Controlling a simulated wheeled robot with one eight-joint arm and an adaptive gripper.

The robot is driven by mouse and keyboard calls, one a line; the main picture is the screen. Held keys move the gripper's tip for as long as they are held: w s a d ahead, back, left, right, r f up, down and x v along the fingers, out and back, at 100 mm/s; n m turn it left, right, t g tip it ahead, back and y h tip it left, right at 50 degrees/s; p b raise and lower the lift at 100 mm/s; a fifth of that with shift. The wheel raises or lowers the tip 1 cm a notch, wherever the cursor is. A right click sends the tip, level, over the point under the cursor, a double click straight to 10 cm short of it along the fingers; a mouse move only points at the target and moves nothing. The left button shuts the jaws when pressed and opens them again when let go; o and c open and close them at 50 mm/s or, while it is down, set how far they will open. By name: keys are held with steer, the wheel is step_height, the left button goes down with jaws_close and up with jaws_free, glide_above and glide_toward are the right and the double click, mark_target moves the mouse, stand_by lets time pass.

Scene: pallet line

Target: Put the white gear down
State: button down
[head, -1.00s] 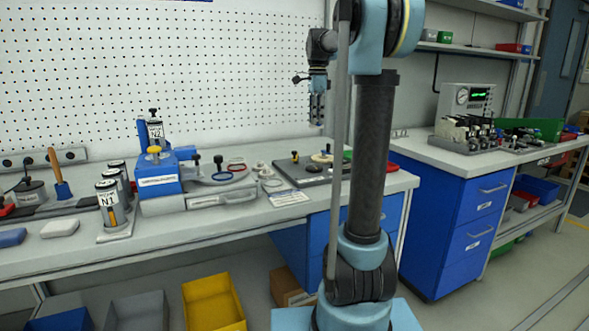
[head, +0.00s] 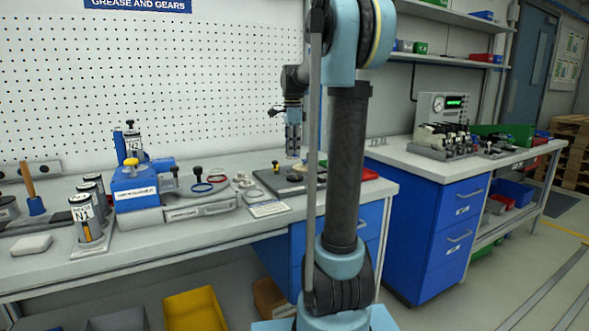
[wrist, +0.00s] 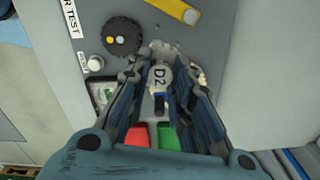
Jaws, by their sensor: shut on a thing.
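My gripper (head: 293,155) hangs pointing down over the dark plate (head: 267,180) on the bench in the head view. In the wrist view my gripper (wrist: 172,75) is shut on a whitish part marked D2, which I take as the white gear (wrist: 160,73). The fingers hide much of its outline. A cream toothed edge (wrist: 201,76) shows just beyond the right finger; whether it belongs to the same part I cannot tell. Contact with the plate is also unclear.
A dark gear (wrist: 122,36), a white knob (wrist: 95,64) and a yellow bar (wrist: 178,12) lie close around the gripper. Red (wrist: 137,134) and green (wrist: 168,136) pieces lie nearer my wrist. The plate right of the fingers looks clear.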

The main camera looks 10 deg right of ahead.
steer(key=shift+f, duration=3.15)
steer(key=c, duration=1.4)
jaws_free()
steer(key=shift+f, duration=0.1)
step_height(320, 180, up, 12)
steer(key=shift+r, duration=0.1)
steer(key=shift+s+d, duration=0.1)
